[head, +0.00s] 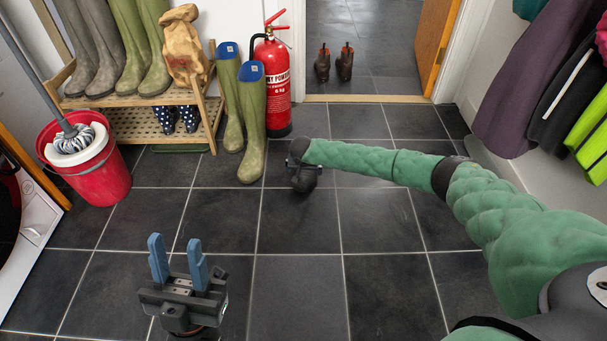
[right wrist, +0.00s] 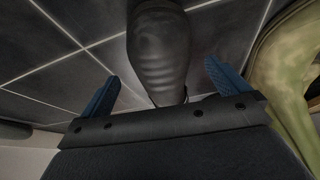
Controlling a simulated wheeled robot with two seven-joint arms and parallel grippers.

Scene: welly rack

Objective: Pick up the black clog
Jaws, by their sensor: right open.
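The black clog (right wrist: 158,50) shows in the right wrist view as a dark, ribbed, rounded shape. It lies on the tiled floor. My right gripper (right wrist: 162,74) is open, with one blue finger on each side of the clog's near end. I cannot tell whether the fingers touch it. In the head view the clog (head: 306,180) is a dark shape at the end of my right arm, partly hidden by the wrist. My left gripper (head: 176,242) is open and empty above the floor at the lower left.
Green wellies (head: 251,130) stand close to the left of my right gripper, by a red fire extinguisher (head: 275,90). A wooden rack (head: 140,122) holds boots and a paper bag. A red mop bucket (head: 95,180) stands left. Brown boots (head: 345,64) stand beyond the doorway. Central floor is clear.

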